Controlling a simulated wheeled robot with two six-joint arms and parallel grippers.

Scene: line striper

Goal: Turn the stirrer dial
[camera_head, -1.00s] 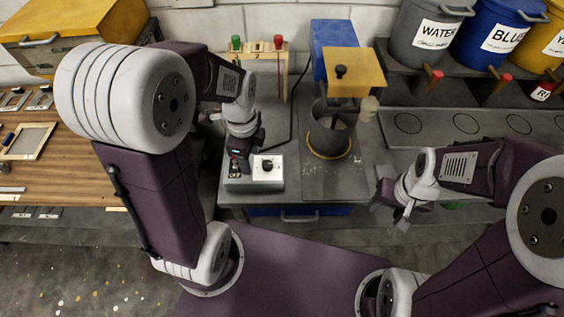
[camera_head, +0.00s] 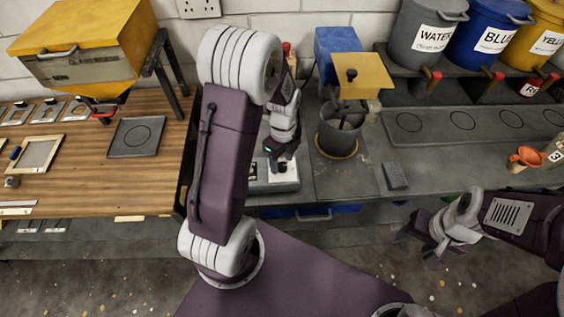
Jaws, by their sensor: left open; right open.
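The stirrer's control box (camera_head: 262,187) sits near the front edge of the grey bench, with a white panel (camera_head: 292,174) on its right part. The small dark dial (camera_head: 282,169) shows on the panel, partly hidden by my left gripper. My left gripper (camera_head: 281,163) points down at the dial and is open; I cannot tell whether its fingers touch it. The stirrer, with a blue housing (camera_head: 337,45), yellow top (camera_head: 363,76) and grey pot (camera_head: 340,138), stands behind and to the right. My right gripper (camera_head: 420,242) is open and empty, low in front of the bench.
A small dark block (camera_head: 395,176) lies on the bench right of the stirrer. An orange funnel (camera_head: 525,157) stands at the far right. Labelled buckets (camera_head: 425,28) line the back shelf. A wooden table (camera_head: 90,180) with frames is at left. My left upper arm hides part of the bench.

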